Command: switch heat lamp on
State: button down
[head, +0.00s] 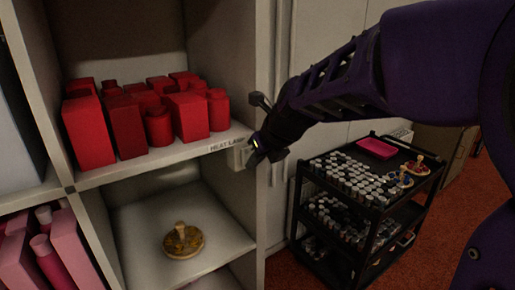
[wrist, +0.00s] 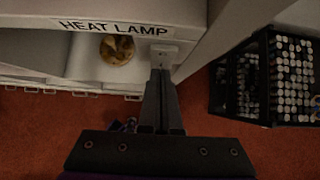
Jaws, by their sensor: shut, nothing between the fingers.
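A "HEAT LAMP" label (head: 227,146) is on the front edge of a shelf, and it reads clearly in the wrist view (wrist: 110,27). A small pale switch box (wrist: 164,50) sits just below the right end of the label. The box also shows in the head view (head: 238,158), partly behind my gripper. My gripper (head: 254,150) is shut and empty. Its fingertips (wrist: 160,73) are at the lower front of the box; I cannot tell whether they touch it. The switch's position is hidden by the fingers. No lamp or glow is clearly visible.
Red boxes and jars (head: 150,115) crowd the shelf above. A golden turntable (head: 183,241) with a peg stands in the compartment below. The cabinet's right side panel is close beside my gripper. A black cart (head: 345,215) full of small jars stands to the right on red carpet.

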jog(key=shift+r+p, duration=0.1)
jog(key=shift+p, duration=0.2)
jog(key=shift+w+a+f, duration=0.2)
jog(key=shift+r+p, duration=0.1)
jog(key=shift+p, duration=0.25)
jog(key=shift+r+p, duration=0.8)
jog(key=shift+p, duration=0.1)
